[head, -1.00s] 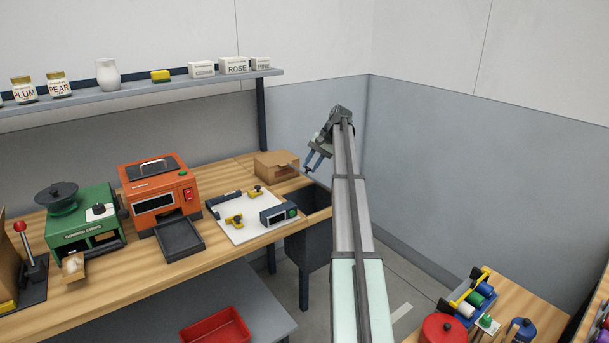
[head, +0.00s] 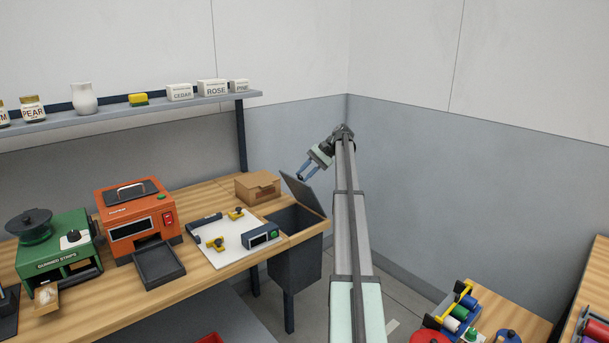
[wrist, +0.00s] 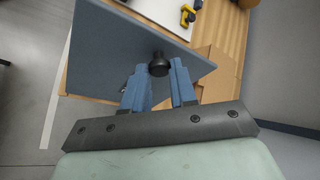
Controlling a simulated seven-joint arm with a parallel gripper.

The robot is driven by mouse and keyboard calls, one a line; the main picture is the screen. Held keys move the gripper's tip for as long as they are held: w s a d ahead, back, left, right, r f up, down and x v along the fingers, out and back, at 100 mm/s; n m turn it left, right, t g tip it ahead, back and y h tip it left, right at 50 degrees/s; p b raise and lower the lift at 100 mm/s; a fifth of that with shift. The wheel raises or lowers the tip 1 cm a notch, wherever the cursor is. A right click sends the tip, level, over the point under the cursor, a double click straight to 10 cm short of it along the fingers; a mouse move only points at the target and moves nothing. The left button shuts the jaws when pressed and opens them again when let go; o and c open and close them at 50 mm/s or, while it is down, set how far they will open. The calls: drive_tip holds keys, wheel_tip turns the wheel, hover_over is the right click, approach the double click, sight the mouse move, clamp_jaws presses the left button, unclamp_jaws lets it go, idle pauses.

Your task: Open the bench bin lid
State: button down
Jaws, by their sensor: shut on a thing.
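The bench bin (head: 296,262) is a dark box at the right end of the wooden bench. Its grey lid (head: 304,194) stands tilted steeply up at the back, and the bin's mouth shows dark below it. In the wrist view the lid (wrist: 115,50) is a blue-grey panel with a round black knob (wrist: 158,66). My gripper (head: 303,176) is at the raised lid's upper edge. In the wrist view its blue fingers (wrist: 159,75) are shut on the knob, one on each side.
A cardboard box (head: 257,187) stands on the bench just left of the lid. A white board (head: 229,228) with yellow clamps lies in front of it. An orange machine (head: 137,220) and a green machine (head: 58,253) stand further left. A grey wall is behind my arm.

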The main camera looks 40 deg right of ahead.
drive_tip(key=c, duration=0.9)
unclamp_jaws()
drive_tip(key=shift+a+f, duration=0.1)
drive_tip(key=shift+a, duration=0.3)
drive_tip(key=a+f+n+h, duration=0.2)
drive_tip(key=a+f+h, duration=1)
drive_tip(key=a, duration=0.1)
drive_tip(key=v, duration=1.3)
drive_tip(key=w+a+r+t, duration=0.1)
drive_tip(key=w+a, duration=0.1)
drive_tip(key=a, duration=0.6)
drive_tip(key=w+a+r+n+t, duration=0.1)
drive_tip(key=w+a+t, duration=0.1)
drive_tip(key=a, duration=0.6)
drive_tip(key=shift+w+a+r+n, duration=0.25)
drive_tip(key=shift+r+n, duration=0.05)
